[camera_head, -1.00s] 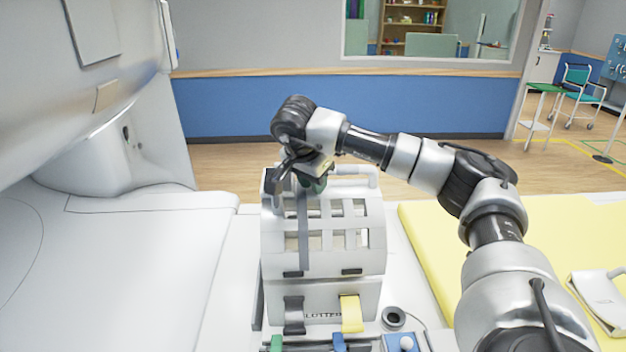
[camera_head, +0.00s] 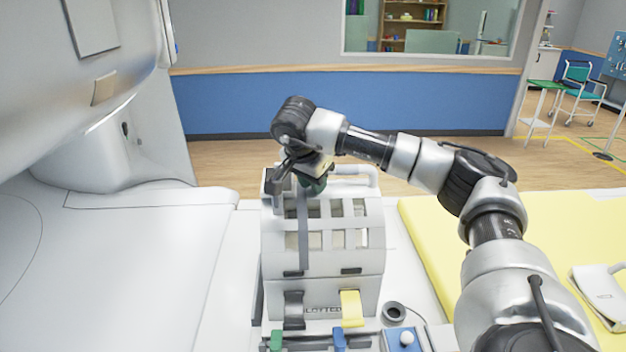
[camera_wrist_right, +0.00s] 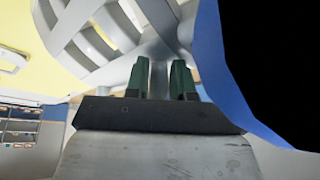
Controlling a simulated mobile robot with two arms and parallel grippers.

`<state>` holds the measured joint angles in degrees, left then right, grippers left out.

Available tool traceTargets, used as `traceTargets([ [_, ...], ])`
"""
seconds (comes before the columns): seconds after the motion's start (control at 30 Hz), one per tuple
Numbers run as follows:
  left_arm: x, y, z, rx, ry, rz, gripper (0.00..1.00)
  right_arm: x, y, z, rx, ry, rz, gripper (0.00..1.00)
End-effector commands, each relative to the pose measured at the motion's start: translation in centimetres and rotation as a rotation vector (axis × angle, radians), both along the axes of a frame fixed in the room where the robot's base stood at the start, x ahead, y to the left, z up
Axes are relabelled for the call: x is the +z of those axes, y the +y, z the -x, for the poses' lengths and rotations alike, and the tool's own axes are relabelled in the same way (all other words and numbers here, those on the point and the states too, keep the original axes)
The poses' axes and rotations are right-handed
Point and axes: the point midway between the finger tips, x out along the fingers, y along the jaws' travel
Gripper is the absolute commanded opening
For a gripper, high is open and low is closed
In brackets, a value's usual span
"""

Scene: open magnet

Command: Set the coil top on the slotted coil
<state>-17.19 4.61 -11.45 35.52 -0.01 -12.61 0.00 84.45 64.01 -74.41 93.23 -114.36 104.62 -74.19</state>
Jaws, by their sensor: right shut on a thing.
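The coil top (camera_head: 348,203), a pale grey curved shell with rectangular windows, is upright over the slotted coil (camera_head: 335,297), a pale base with lettering on its front. My right gripper (camera_head: 312,184) is shut on the coil top's upper left part. In the right wrist view, the green fingertips (camera_wrist_right: 166,78) are on either side of a grey bar of the coil top (camera_wrist_right: 115,30). The coil top's lower edge is close above the base; I cannot tell whether they touch. My left gripper is not in view.
A dark strap (camera_head: 293,308) and a yellow strap (camera_head: 351,308) hang at the base's front. A blue box with a white knob (camera_head: 403,339) and a dark ring (camera_head: 394,311) lie nearby. The white scanner (camera_head: 100,110) is left; a yellow mat (camera_head: 430,230) is right.

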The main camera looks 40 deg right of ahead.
Motion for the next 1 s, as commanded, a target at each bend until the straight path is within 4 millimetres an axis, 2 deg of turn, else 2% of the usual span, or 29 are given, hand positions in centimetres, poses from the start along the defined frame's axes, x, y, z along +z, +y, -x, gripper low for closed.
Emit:
traceTargets([
  [0.27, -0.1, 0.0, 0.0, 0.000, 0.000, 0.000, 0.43, 0.1, 0.0, 0.0, -0.001, -0.007, 0.000, 0.00],
  [0.3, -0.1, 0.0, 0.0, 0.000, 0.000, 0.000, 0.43, 0.1, 0.0, 0.0, -0.001, -0.006, 0.000, 0.27],
  [0.47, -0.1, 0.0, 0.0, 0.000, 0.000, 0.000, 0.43, 0.0, 0.0, 0.0, 0.000, -0.005, 0.000, 0.51],
  [0.5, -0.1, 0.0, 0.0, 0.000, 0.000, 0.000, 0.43, 0.0, 0.0, 0.0, -0.001, -0.004, 0.000, 0.53],
  [0.77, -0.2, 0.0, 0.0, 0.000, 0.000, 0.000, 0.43, -0.3, 0.1, 0.0, 0.000, 0.005, 0.000, 0.53],
  [0.87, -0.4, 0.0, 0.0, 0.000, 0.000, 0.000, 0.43, 0.4, 0.3, 0.0, 0.001, 0.000, -0.001, 0.53],
  [1.0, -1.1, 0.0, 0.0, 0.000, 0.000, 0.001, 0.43, 2.5, 1.2, 0.3, 0.002, -0.006, 0.000, 0.53],
])
